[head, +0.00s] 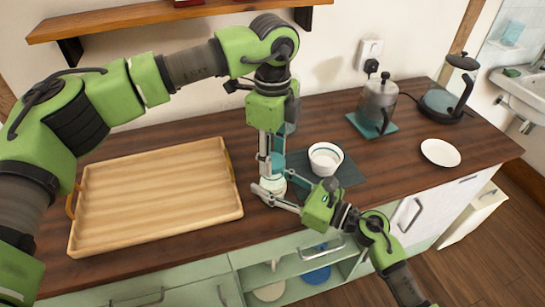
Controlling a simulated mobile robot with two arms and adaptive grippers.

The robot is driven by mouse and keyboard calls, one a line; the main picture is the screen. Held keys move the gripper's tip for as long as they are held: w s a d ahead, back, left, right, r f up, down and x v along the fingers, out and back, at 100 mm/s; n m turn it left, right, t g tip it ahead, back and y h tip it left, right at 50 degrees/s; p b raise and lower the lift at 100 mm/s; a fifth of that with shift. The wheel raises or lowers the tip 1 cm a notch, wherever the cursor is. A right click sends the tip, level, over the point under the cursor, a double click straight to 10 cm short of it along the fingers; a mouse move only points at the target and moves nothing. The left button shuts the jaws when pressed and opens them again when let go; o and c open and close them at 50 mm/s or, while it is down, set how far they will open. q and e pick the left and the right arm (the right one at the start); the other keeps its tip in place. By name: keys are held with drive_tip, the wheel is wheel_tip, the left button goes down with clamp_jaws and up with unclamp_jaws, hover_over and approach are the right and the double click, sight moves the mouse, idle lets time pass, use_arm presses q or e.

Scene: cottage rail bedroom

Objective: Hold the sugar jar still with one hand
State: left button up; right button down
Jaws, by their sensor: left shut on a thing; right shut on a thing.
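The sugar jar (273,184) stands on the dark wooden counter, right of the tray. Its pale body shows low down, with a teal lid (277,161) above it. My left gripper (271,167) reaches straight down from above, and its fingers are shut on the teal lid. My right gripper (272,189) comes in low from the right, and its fingers are shut around the pale body. The fingers hide parts of the jar. I cannot tell whether the lid is seated or slightly raised.
A wooden tray (150,195) lies empty at left. A white bowl (325,160) on a dark mat is close right of the jar. A shelf (120,18) hangs above.

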sight(273, 160)
use_arm(q)
drive_tip(key=shift+r, duration=0.5)
drive_tip(key=shift+r, duration=0.15)
drive_tip(key=shift+r, duration=1.9)
use_arm(e)
drive_tip(key=c, duration=1.1)
unclamp_jaws()
